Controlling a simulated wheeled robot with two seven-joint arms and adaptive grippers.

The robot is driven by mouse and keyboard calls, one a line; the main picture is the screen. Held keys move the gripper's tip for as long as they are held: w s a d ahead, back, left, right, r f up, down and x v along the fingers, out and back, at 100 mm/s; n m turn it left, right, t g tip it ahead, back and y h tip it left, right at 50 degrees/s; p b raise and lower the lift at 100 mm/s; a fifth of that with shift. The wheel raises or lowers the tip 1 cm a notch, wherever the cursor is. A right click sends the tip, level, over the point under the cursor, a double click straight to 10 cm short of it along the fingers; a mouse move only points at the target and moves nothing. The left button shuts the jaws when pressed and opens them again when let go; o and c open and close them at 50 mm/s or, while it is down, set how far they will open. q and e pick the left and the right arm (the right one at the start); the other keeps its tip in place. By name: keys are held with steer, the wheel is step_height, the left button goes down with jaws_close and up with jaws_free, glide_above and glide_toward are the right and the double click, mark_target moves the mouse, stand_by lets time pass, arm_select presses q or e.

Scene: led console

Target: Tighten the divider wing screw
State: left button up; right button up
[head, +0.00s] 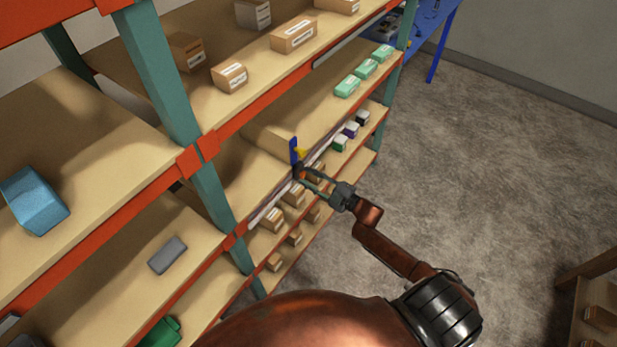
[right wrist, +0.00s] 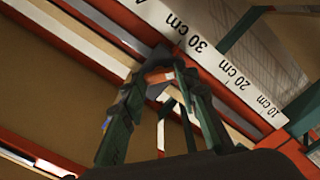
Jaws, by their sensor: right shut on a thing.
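The blue divider (head: 294,151) stands upright at the front edge of a middle shelf, with a yellow piece (head: 301,153) beside its upper part. My right gripper (head: 301,173) reaches in from the right to the shelf edge just below the divider. In the right wrist view its two green fingers (right wrist: 163,75) close together at the front rail, by the measuring strip. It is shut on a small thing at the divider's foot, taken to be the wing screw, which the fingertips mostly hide. How tight the screw is cannot be told. My left gripper is not in view.
A white measuring strip (right wrist: 210,55) marked in centimetres runs along the rail. Cartons (head: 294,35), green boxes (head: 347,87) and a blue bin (head: 35,200) sit on the shelves. The teal post (head: 160,80) stands left. Open floor (head: 480,160) lies to the right.

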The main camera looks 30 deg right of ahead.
steer(key=shift+s+d+f, duration=0.1)
steer(key=shift+s+f, duration=0.05)
steer(key=shift+f, duration=0.1)
steer(key=o, duration=1)
steer(key=shift+s+d+r, duration=0.1)
steer(key=shift+s+d, duration=0.05)
steer(key=shift+o, duration=0.7)
steer(key=shift+w+a, duration=0.2)
steer(key=shift+r, duration=0.1)
steer(key=v, duration=1.2)
